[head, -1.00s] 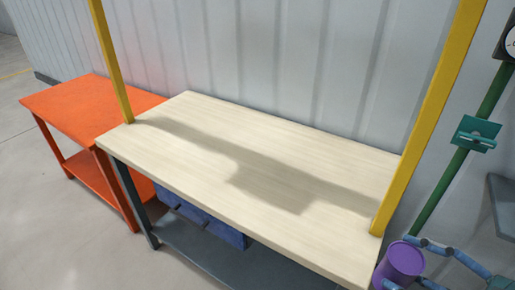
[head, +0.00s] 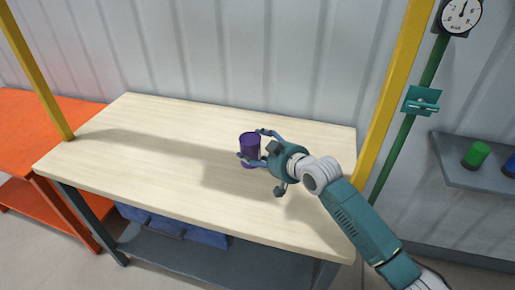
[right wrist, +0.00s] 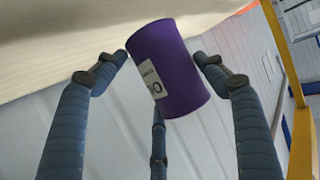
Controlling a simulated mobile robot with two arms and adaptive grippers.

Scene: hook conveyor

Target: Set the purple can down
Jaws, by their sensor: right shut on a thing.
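The purple can (head: 250,153) is upright over the middle of the pale wooden table (head: 130,125). My right gripper (head: 251,144) comes in from the right and is shut on the can, its fingers around the can's sides. I cannot tell whether the can's base touches the tabletop. In the right wrist view the purple can (right wrist: 172,68) sits between the blue fingers and shows a white label with dark print. The tabletop fills the upper left there. My left gripper is not in view.
Yellow posts stand at the table's left (head: 35,70) and right (head: 395,90). The tabletop around the can looks bare. An orange table (head: 50,110) is at left. A grey shelf (head: 460,172) with a green can (head: 477,154) is at right.

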